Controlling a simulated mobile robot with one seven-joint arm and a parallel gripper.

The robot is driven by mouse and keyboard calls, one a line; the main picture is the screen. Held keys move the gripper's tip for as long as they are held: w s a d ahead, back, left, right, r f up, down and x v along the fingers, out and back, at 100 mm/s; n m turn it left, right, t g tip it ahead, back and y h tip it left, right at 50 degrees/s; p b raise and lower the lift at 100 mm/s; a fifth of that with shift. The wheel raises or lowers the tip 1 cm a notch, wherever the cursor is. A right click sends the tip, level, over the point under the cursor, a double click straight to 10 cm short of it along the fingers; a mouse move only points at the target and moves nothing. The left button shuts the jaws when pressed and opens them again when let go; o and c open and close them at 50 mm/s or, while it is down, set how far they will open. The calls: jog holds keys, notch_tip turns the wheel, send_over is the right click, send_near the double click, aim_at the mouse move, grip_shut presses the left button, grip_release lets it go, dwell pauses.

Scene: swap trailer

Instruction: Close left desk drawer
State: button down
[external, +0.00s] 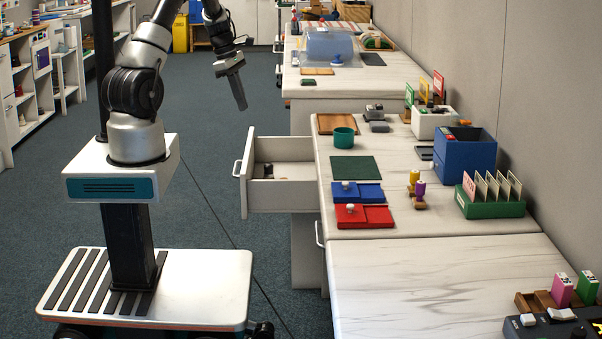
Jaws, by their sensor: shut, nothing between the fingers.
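One desk drawer (283,195) is pulled well out from the desk (390,215) toward my base, with a white front and a metal handle (237,169) on its outer face. A few small items lie inside it, too small to make out. My gripper (240,106) hangs in the air with its fingers pointing down, above and a little left of the open drawer. It is shut and empty, and appears apart from the drawer. A second handle (319,234) shows on the nearer desk front, which looks closed.
On the desk top are a teal cup (343,137), a green mat (355,167), a blue tray (355,192), a red tray (363,216) and a blue box (465,154). Shelves (35,85) line the left wall. The floor (215,190) between my base and the drawer is clear.

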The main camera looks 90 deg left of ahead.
jog(key=s+a+f+n, duration=0.4)
jog(key=s+a+f, duration=0.1)
jog(key=s, duration=0.3)
jog(key=x, duration=0.3)
jog(key=w+b+x, duration=0.1)
jog(key=x, duration=0.3)
jog(key=w+b+x, duration=0.1)
jog(key=x, duration=0.2)
jog(key=shift+w+d+r, duration=0.1)
jog(key=shift+w, duration=0.85)
jog(key=shift+w, duration=0.15)
jog(key=w+p, duration=0.1)
jog(key=w, duration=1.9)
jog(key=shift+w+p, duration=0.35)
jog(key=shift+p, duration=0.05)
jog(key=shift+s, duration=0.1)
